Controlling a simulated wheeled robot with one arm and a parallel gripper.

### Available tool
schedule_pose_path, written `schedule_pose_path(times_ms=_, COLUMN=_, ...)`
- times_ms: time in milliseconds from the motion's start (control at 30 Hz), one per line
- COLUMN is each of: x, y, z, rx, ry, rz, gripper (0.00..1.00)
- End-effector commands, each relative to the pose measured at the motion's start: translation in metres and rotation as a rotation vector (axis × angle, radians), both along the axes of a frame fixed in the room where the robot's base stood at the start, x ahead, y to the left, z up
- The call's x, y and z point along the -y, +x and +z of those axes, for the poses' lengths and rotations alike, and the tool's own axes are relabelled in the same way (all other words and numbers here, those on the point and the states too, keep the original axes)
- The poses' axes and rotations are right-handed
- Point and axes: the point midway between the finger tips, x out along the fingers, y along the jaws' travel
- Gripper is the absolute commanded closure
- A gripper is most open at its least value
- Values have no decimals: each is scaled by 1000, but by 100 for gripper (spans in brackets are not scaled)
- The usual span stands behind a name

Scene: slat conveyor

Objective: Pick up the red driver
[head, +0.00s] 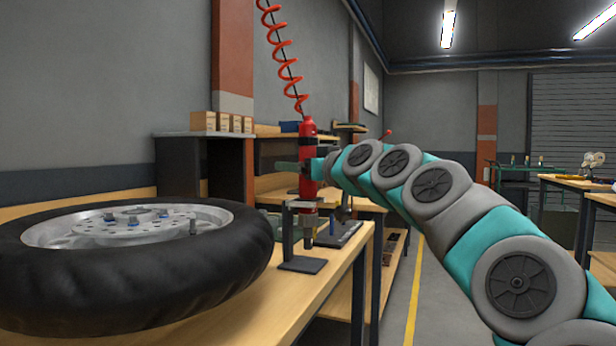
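The red driver (308,190) is upright, with its nose pointing down, beside a black stand (302,264) on the wooden bench. A red coiled hose (283,58) runs up from its top. My arm reaches in from the lower right, and my gripper (303,167) is at the driver's upper body. A teal part overlaps the driver's right side and a dark green part shows on its left. The fingers are mostly hidden, so I cannot tell whether they are closed on it. Whether the driver still rests in the stand's holder is also unclear.
A large black tyre (140,275) on a silver wheel with several studs lies on the bench at left. A dark shelf (205,165) with small boxes stands behind. Other benches (575,183) are at far right. A yellow floor line (414,290) runs along the clear aisle.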

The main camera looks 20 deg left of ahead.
Motion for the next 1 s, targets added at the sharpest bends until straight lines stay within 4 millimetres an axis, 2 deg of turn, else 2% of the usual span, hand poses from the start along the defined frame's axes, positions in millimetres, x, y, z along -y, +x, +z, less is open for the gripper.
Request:
schedule_pose_path(times_ms=67, x=0, y=0, z=0, rx=0, ry=0, rz=0, gripper=23)
schedule_pose_path(times_ms=733, x=0, y=0, z=-1, rx=-1, ry=-1, rz=1, gripper=98)
schedule_pose_path(times_ms=1000, x=0, y=0, z=0, rx=-1, ry=-1, rz=1, gripper=100)
